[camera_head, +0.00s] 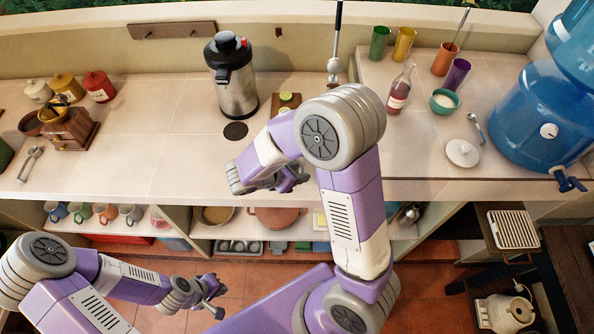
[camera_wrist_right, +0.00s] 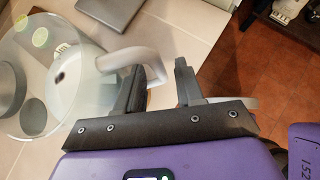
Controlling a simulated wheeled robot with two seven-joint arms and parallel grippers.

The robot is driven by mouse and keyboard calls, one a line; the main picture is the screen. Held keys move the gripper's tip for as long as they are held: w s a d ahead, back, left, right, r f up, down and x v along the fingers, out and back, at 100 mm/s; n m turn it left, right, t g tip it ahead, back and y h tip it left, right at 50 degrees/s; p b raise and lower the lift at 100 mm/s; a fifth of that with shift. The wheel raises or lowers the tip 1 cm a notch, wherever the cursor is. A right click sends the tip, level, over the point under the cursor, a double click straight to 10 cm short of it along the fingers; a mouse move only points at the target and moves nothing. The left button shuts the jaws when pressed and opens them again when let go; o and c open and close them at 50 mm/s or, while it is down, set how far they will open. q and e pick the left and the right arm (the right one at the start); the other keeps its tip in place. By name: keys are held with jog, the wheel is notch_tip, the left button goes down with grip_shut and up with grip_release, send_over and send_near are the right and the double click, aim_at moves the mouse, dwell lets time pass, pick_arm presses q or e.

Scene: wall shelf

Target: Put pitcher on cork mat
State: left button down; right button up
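In the right wrist view a clear pitcher (camera_wrist_right: 60,118) with a pale handle (camera_wrist_right: 112,61) fills the left side. Green slices show at its upper left. In the head view my right arm hides most or all of it. My right gripper (camera_wrist_right: 160,82) is open, its fingers apart; the handle's outer end is by the left finger, and I cannot tell whether they touch. A dark round mat (camera_head: 236,130), the only mat-like thing I see, lies bare on the counter left of my right gripper (camera_head: 287,183). My left gripper (camera_head: 213,299) is low, in front of the shelf, and looks open and empty.
A steel pump flask (camera_head: 236,95) stands just behind the mat. A brown board (camera_head: 290,101) lies right of it. A bottle (camera_head: 399,92), a bowl (camera_head: 444,101) and a blue water dispenser (camera_head: 545,115) stand farther right.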

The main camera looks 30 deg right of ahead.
jog(key=p+v, duration=0.2)
jog(key=v, duration=1)
jog(key=s+a+f+m+y, duration=0.2)
jog(key=s+f+m+y, duration=0.1)
jog(key=f+m, duration=0.4)
jog(key=s+a+f+m+y, duration=0.1)
jog(key=s+f+m+y, duration=0.2)
jog(key=f, duration=0.9)
jog(key=s+a+f+m+y, duration=0.2)
jog(key=s+f+m+y, duration=0.2)
jog(key=f+m+y, duration=0.3)
notch_tip(320, 180, down, 4)
jog(key=m, duration=0.5)
jog(key=shift+a+r+m+g, duration=0.2)
jog(key=shift+a+m+g, duration=0.1)
jog(key=shift+a+g, duration=0.1)
jog(key=shift+s, duration=0.1)
